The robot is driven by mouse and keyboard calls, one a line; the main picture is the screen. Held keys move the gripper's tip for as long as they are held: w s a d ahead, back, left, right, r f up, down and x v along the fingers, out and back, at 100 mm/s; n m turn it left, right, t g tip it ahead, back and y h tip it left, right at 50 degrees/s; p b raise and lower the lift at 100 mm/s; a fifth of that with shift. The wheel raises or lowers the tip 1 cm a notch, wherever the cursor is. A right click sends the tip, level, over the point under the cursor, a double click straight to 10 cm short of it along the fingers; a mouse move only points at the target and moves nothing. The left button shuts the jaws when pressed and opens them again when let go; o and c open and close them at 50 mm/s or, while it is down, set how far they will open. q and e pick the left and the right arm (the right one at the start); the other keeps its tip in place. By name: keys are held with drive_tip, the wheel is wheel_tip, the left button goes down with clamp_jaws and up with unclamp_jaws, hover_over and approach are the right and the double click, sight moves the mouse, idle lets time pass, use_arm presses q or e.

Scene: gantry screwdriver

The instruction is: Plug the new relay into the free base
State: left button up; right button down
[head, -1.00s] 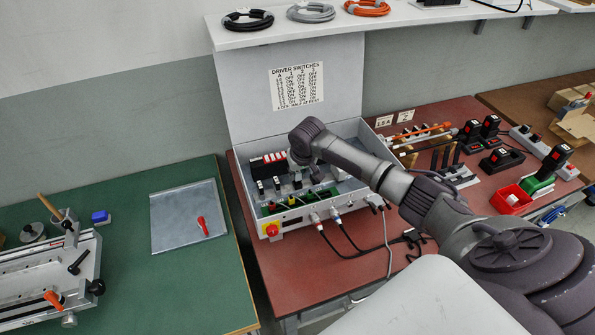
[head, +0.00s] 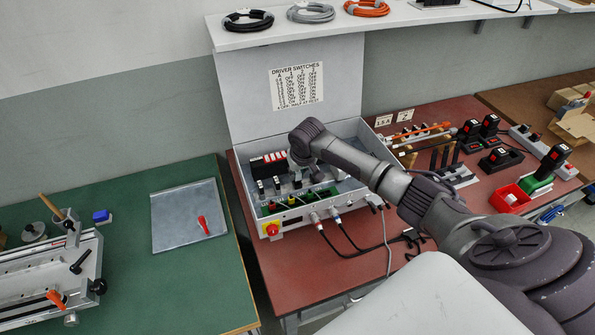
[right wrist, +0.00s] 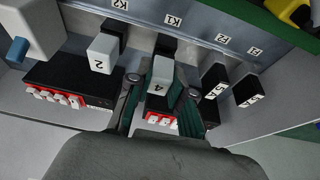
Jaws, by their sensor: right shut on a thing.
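A pale grey relay block marked 4 (right wrist: 160,76) sits between the two fingers of my right gripper (right wrist: 160,92), which is shut on it. A black base (right wrist: 166,46) shows just behind it, under the label K1; I cannot tell whether the relay is seated in it. A second pale block marked 2 (right wrist: 102,56) stands on a black base near the label K2. In the head view my right gripper (head: 302,170) reaches down into the open grey control box (head: 345,130); its fingers are hidden. My left gripper is not in view.
Black modules with red-and-white switches (right wrist: 55,96) lie close beside the fingers. Black blocks (right wrist: 248,90) stand to the right. The box's walls surround my gripper. A red emergency button (head: 271,229) and cables are at its front.

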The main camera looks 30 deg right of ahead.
sight(298, 173)
drive_tip(key=shift+f, duration=0.55)
idle(0.9)
drive_tip(key=c, duration=1)
unclamp_jaws()
drive_tip(key=shift+o, duration=0.2)
drive_tip(key=shift+p+v, duration=2.8)
drive_tip(key=shift+p, duration=0.8)
